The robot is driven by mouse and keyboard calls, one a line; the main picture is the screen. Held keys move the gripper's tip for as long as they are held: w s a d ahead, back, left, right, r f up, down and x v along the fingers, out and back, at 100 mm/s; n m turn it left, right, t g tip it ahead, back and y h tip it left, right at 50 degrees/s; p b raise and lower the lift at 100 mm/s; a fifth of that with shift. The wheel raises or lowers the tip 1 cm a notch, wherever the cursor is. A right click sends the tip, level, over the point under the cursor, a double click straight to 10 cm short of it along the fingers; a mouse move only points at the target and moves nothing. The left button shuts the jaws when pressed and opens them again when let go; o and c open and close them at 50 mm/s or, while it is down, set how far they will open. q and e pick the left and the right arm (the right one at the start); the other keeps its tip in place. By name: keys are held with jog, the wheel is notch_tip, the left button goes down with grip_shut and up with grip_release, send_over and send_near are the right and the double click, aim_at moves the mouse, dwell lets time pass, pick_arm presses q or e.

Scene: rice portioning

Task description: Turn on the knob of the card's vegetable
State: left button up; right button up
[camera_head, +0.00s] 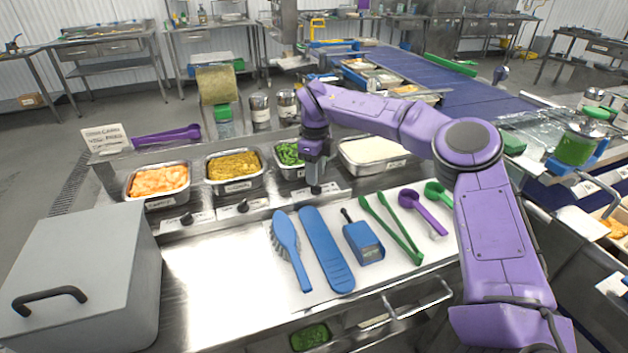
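A white card (106,138) stands at the back left; its small print seems to read "high carb" and "veg: peas". Pans of orange carrots (160,180), yellow corn (234,166) and green peas (290,154) sit in a row. A black knob (187,219) is on the panel below the carrots, and another knob (243,206) is below the corn. A third knob (315,189) is below the peas. My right gripper (316,183) points down right at this third knob; whether its fingers grip it is too small to tell. My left gripper is not in view.
A pan of white rice (375,155) is right of the peas. A blue brush (289,250), a blue scraper (326,250), green tongs (392,229) and a purple scoop (423,212) lie on the counter in front. A grey lidded box (80,275) stands at left.

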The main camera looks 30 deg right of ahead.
aim_at(316, 189)
notch_tip(316, 189, down, 3)
jog(key=shift+w+a+f, duration=0.1)
jog(key=shift+f, duration=0.05)
jog(key=shift+c, duration=0.3)
grip_shut()
